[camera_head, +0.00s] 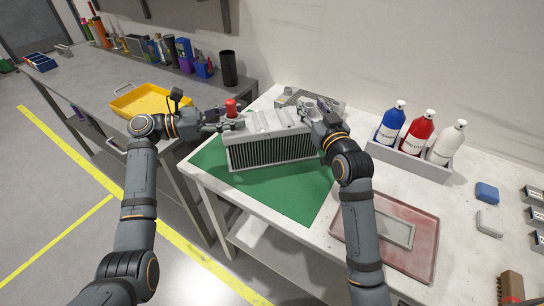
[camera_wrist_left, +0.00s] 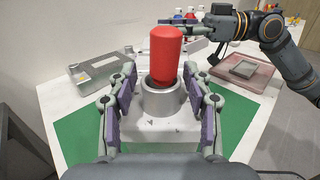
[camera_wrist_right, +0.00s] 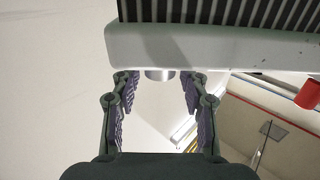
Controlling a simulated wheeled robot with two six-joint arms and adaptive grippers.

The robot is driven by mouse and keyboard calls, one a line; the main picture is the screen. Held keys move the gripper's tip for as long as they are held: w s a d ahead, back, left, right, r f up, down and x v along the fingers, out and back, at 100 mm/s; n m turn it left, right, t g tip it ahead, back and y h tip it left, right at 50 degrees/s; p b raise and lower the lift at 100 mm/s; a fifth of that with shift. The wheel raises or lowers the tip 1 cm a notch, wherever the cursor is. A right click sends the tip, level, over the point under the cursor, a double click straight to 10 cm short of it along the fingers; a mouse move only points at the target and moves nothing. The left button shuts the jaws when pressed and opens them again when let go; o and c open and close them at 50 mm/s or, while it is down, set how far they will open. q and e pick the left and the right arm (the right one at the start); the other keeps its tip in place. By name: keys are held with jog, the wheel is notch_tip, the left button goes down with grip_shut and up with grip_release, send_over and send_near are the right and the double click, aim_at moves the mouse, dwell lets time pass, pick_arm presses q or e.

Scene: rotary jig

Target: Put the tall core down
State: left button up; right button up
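The tall core (camera_head: 272,150), a finned grey block with a pale top tank, is upright over the green mat (camera_head: 218,175) in the head view; its lower edge appears to rest on the mat. A red cap (camera_wrist_left: 166,55) tops its silver neck (camera_wrist_left: 163,100). My left gripper (camera_wrist_left: 162,108) is open around the neck, with gaps on both sides. In the head view, my right wrist hides the core's right end.
A bottle rack (camera_head: 410,163) with blue, red and white bottles stands at the back right. A reddish tray (camera_head: 425,250) holding a grey plate lies at the front right. A yellow tray (camera_head: 150,101) is on the left bench. A grey metal part (camera_wrist_left: 95,72) lies behind the core.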

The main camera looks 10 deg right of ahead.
pick_arm(q)
jog(key=shift+o, duration=0.3)
pick_arm(e)
jog(key=shift+o, duration=0.2)
jog(key=shift+s+r, duration=0.1)
pick_arm(q)
jog(key=shift+w+a+f, duration=0.1)
pick_arm(e)
jog(key=shift+w, duration=0.2)
jog(key=shift+s, duration=0.1)
pick_arm(q)
jog(key=s+a, duration=0.1)
jog(key=a, duration=1)
jog(key=shift+s+a, duration=0.2)
jog(key=shift+a, duration=0.2)
pick_arm(e)
jog(key=s, duration=0.7)
jog(key=shift+s+d, duration=0.25)
jog(key=shift+d, duration=0.1)
